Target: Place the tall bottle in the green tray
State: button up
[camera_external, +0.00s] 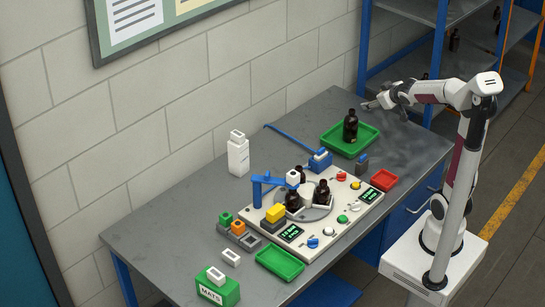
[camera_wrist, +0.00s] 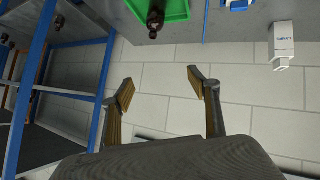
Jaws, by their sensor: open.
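A dark amber bottle (camera_external: 350,127) stands upright in the larger green tray (camera_external: 370,143) at the back right of the table. In the wrist view the bottle (camera_wrist: 155,18) and the green tray (camera_wrist: 178,10) show at the top edge, partly cut off. My gripper (camera_external: 372,104) is up to the right of this bottle, apart from it. In the wrist view my gripper (camera_wrist: 160,84) is open with nothing between its fingers. Other dark bottles (camera_external: 322,192) stand on the round plate of the white console; which bottle is tallest is hard to tell.
The white console (camera_external: 345,205) with buttons and a blue arm fills the table's middle. A white container (camera_external: 238,156) stands near the wall. Blue shelving (camera_external: 435,50) is behind.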

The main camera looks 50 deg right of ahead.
jog(key=s+a+f+g+y, duration=0.2)
jog(key=s+a, duration=0.8)
jog(key=s, duration=0.2)
jog(key=s+a+f+g+y, duration=0.2)
jog(key=s+a, duration=0.8)
jog(key=s, duration=0.2)
jog(key=shift+s+a+n+y, duration=0.2)
jog(key=shift+a+n+y, duration=0.05)
jog(key=shift+n+y, duration=0.15)
